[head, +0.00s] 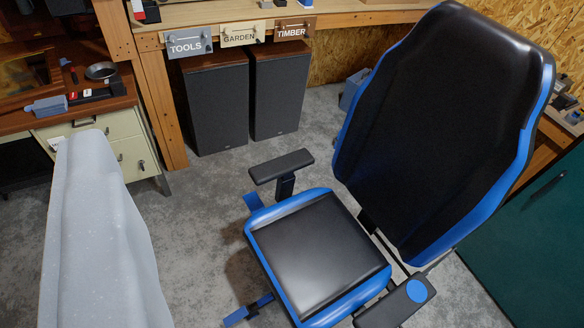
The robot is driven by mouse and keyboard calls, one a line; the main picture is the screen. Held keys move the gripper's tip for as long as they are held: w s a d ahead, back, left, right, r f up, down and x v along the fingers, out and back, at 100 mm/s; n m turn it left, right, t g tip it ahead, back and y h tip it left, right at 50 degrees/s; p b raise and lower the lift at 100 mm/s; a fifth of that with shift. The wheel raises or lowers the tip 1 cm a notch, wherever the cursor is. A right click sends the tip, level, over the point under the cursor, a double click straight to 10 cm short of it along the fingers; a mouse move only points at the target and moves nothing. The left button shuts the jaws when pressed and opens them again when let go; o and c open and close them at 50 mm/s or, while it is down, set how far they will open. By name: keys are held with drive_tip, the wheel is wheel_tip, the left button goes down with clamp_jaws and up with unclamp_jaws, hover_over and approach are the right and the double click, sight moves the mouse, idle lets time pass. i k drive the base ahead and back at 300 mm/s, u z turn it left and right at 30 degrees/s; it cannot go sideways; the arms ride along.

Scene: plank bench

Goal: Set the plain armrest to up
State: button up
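The plain armrest (280,166) is a black pad on a short dark post, on the far-left side of a black and blue chair (318,253). Its pad lies about level, a little above the seat. The other armrest (395,307) carries a blue disc (417,291) and is cut by the bottom edge. A pale grey speckled shape, apparently part of my arm or my gripper (88,225), stands close at the left, well apart from the chair. No fingertips can be made out, so its opening does not show.
The tall chair backrest (430,130) stands right of the seat. Two dark speakers (214,108) stand under a wooden bench (215,14) with TOOLS, GARDEN and TIMBER signs. A drawer cabinet (118,152) is at left, a green cabinet (540,235) at right. Carpet left of the chair is clear.

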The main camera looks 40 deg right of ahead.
sight(283, 167)
drive_tip(key=z, duration=0.1)
drive_tip(key=i, duration=1)
drive_tip(key=u, duration=0.05)
